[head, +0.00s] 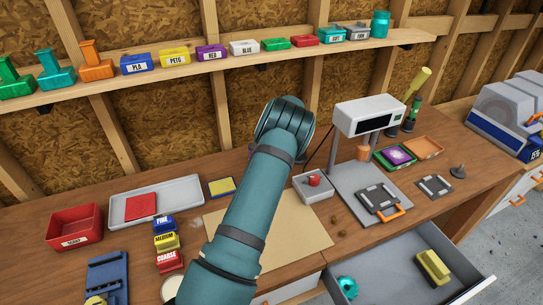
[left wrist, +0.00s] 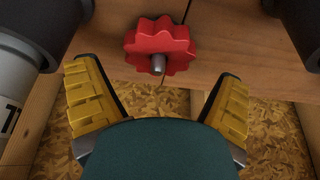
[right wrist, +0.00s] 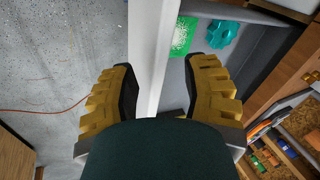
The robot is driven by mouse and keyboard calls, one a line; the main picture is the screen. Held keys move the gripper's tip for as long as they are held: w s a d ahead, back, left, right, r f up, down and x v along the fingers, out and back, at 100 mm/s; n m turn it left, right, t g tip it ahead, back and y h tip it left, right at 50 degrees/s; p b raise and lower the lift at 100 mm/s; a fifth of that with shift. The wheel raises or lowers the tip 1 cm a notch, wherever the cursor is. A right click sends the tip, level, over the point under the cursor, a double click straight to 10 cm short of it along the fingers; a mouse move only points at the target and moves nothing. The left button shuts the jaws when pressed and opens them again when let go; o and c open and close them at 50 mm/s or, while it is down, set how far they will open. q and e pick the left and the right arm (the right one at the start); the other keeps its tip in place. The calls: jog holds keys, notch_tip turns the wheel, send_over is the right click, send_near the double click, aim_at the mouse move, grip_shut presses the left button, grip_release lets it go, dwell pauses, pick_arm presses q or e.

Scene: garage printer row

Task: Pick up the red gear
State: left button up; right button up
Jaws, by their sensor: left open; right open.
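The red gear (left wrist: 160,45) shows in the left wrist view, toothed, with a grey pin at its middle, against a wooden board. My left gripper (left wrist: 158,76) is open and empty. The gear lies beyond the gap between its fingertips, apart from both fingers. I cannot make out the gear in the head view, where a teal arm of mine covers the middle of the bench and backboard. My right gripper (right wrist: 160,68) is open and empty, over the edge of a grey drawer.
The open drawer (head: 390,262) holds a teal gear (head: 347,287) and a yellow block (head: 432,268). A white machine (head: 368,115), a red bin (head: 75,228) and a grey tray (head: 182,190) stand on the bench. Dark cylinders flank the red gear in the left wrist view.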

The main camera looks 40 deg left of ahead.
pick_arm(q)
jog(key=x, duration=0.4)
jog(key=shift+w+d, duration=0.1)
jog(key=c, duration=1)
jog(key=shift+r, duration=0.1)
